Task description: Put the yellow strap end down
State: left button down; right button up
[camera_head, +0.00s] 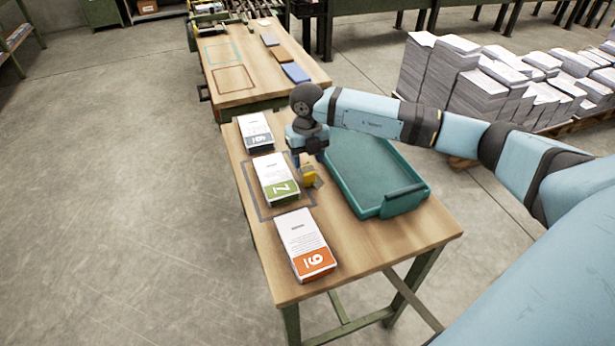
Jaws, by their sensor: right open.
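A small yellow piece (309,177), seemingly the strap end, is at the right side of the middle stack, the one with a green label (276,178). My right gripper (300,168) points down just above and beside the yellow piece and is open. I cannot tell whether the yellow piece touches the tabletop or a fingertip; any strap running from it is too small to make out. My left gripper is not in view.
A blue-label stack (256,133) and an orange-label stack (305,245) stand on the wooden table (405,238). A dark outline (249,190) surrounds the middle stack. A teal tray (374,172) lies at right, beneath my right arm. Another table (235,54) stands behind.

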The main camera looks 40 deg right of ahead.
aim_at(307, 169)
jog(key=shift+s+f+b, duration=0.1)
jog(key=shift+f+b, duration=0.4)
jog(key=shift+f, duration=2.25)
jog(key=c, duration=0.8)
jog(key=shift+r, duration=0.1)
notch_tip(307, 169, up, 20)
jog(key=p, duration=0.2)
jog(key=shift+p, duration=0.35)
